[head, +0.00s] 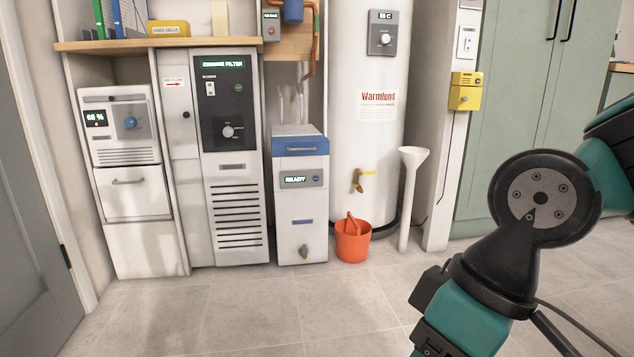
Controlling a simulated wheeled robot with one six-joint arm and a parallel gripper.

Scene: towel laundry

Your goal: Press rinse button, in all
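No label reading "rinse" is legible. A white unit with a blue top (300,222) stands on the floor near the middle in the head view. Its front panel (300,188) has a display reading "READY" and a small round blue button (316,179) at its right. A tall cabinet (234,180) to its left has a dark panel with a "CHANGE FILTER" display (222,64), a knob (228,131) and a small green round mark or button (238,87). My teal and black arm reaches in from the right; its gripper fingers are not in view.
An orange bucket (352,245) stands under the tap (362,181) of a white water heater (350,120), beside a white funnel-topped pipe (409,205). A white machine (125,150) with a percentage display is at left. The tiled floor in front is clear.

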